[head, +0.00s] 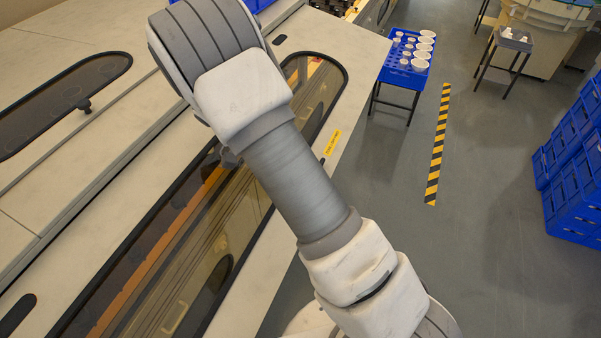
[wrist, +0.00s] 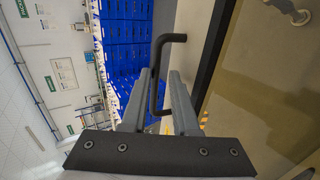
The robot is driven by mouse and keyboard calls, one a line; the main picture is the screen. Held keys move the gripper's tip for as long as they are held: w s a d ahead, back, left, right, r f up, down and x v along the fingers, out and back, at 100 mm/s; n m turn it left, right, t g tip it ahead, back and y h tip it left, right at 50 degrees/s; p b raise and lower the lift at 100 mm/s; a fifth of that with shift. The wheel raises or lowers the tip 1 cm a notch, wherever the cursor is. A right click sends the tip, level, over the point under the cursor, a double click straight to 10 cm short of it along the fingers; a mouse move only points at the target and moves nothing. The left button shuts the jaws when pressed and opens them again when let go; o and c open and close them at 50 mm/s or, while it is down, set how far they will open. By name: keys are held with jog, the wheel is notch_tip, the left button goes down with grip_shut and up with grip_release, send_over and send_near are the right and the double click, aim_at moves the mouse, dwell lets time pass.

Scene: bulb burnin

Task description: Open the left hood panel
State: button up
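In the wrist view a black bent bar handle (wrist: 155,85) lies between the two grey fingers of my gripper (wrist: 162,76). The fingers stand apart, with a gap showing on the handle's right side; whether the left finger touches it I cannot tell. A hood panel with a brown tinted window (wrist: 265,85) fills the right of that view. In the head view a long tinted hood window (head: 200,262) in a pale machine top runs under my arm and looks shut. My gripper and the handle are hidden there behind my arm.
A blue table (head: 398,75) with white round parts stands beyond the machine. Blue crates (head: 574,190) are stacked at the right. A yellow-black floor strip (head: 437,150) crosses open grey floor. Another dark tinted window (head: 60,100) lies at the left.

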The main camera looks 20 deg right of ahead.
jog(key=shift+o, duration=0.8)
jog(key=v, duration=1.5)
jog(key=shift+r, duration=0.25)
jog(key=p+v, duration=0.2)
jog(key=shift+w+a+f+p, duration=0.1)
jog(key=shift+a+p, duration=0.05)
jog(key=shift+p, duration=0.2)
